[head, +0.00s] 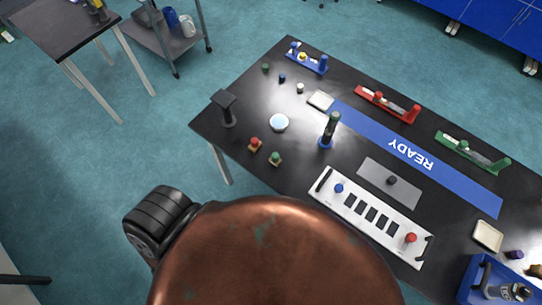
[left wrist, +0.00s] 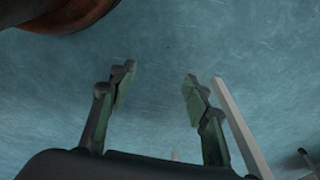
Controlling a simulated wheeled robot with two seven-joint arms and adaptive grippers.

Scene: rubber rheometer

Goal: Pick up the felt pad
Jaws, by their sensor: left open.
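I cannot tell for sure which thing is the felt pad. A small pale square piece (head: 320,100) lies on the black table beside the blue READY strip, and a second pale square piece (head: 488,236) lies near the right end. My right gripper is in neither view.
The black table (head: 262,82) also carries a dark upright stand (head: 227,108), a dark bottle (head: 330,130), a white panel with knobs (head: 372,218), and blue, red (head: 388,104) and green (head: 473,152) racks. A blue bin (head: 470,289) stands at lower right. Floor is open left of the table.

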